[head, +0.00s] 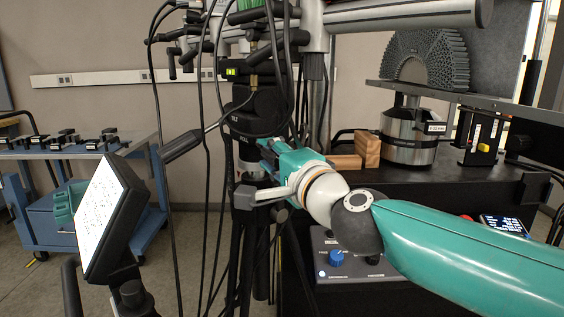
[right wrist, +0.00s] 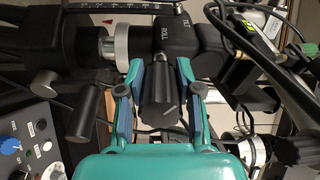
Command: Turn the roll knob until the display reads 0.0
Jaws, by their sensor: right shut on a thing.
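The roll knob (right wrist: 160,102) is black and ribbed, with a light mark near its end. In the right wrist view it sits below a black housing marked ROLL. My right gripper (right wrist: 160,72) is shut on it, one finger on each side. In the head view my right gripper (head: 264,148) reaches the black tripod head from the right and hides the knob. A small lit green display (head: 231,72) is on the head above it, too small to read. My left gripper is not in view.
Black cables (head: 205,150) hang close to the tripod head, left of my gripper. A black handle (head: 182,146) sticks out to the left. A control box with a blue knob (head: 337,257) is below my right arm. Wooden blocks (head: 367,148) stand behind on the bench.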

